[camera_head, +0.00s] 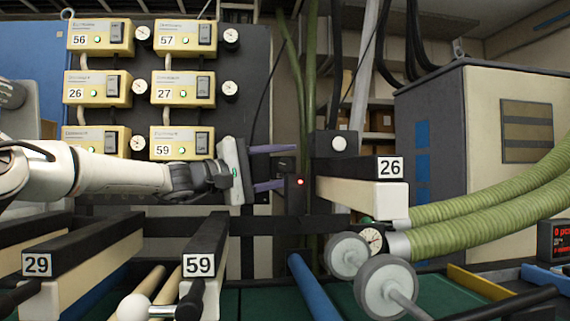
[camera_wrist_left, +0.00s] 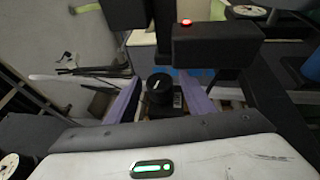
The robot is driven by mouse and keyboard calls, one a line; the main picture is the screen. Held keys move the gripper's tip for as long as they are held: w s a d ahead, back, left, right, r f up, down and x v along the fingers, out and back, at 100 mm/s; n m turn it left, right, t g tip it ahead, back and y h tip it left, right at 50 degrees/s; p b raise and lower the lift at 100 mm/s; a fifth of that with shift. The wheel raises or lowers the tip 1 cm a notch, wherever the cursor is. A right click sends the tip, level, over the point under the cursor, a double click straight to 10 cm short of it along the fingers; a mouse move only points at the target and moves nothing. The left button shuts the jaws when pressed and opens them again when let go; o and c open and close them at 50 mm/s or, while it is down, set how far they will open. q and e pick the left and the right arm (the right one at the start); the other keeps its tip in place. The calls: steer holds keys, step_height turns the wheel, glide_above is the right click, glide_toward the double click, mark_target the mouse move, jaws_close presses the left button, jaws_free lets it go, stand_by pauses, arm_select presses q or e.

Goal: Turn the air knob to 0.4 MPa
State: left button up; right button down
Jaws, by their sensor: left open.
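My left gripper (camera_head: 284,167) reaches in from the left in the head view, with its two purple fingers spread apart and pointing right. In the left wrist view a round black knob (camera_wrist_left: 159,86) with a pale mark on top shows between the open fingers, apart from both. In the head view a small dark part (camera_head: 284,164) shows between the fingers; I cannot tell whether it is the same knob. A round gauge (camera_head: 371,239) sits below the beam marked 26; its reading is too small to tell. My right gripper is not in view.
A dark box with a red light (camera_head: 300,182) stands close by the fingers; a dark box with a red button (camera_wrist_left: 203,45) shows in the wrist view. Beams marked 29, 59 and 26 (camera_head: 362,190) and green hoses (camera_head: 480,218) lie around. Yellow boxes (camera_head: 183,89) with gauges hang behind.

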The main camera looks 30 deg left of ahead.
arm_select(q)
steer(key=shift+c, duration=0.3)
steer(key=c, duration=1)
steer(key=shift+r+g, duration=0.1)
steer(key=shift+g, duration=0.2)
steer(key=shift+d+m+g+y, duration=0.1)
steer(key=shift+m+g+y, duration=0.6)
steer(key=shift+g, duration=0.4)
steer(key=shift+g+y, duration=0.3)
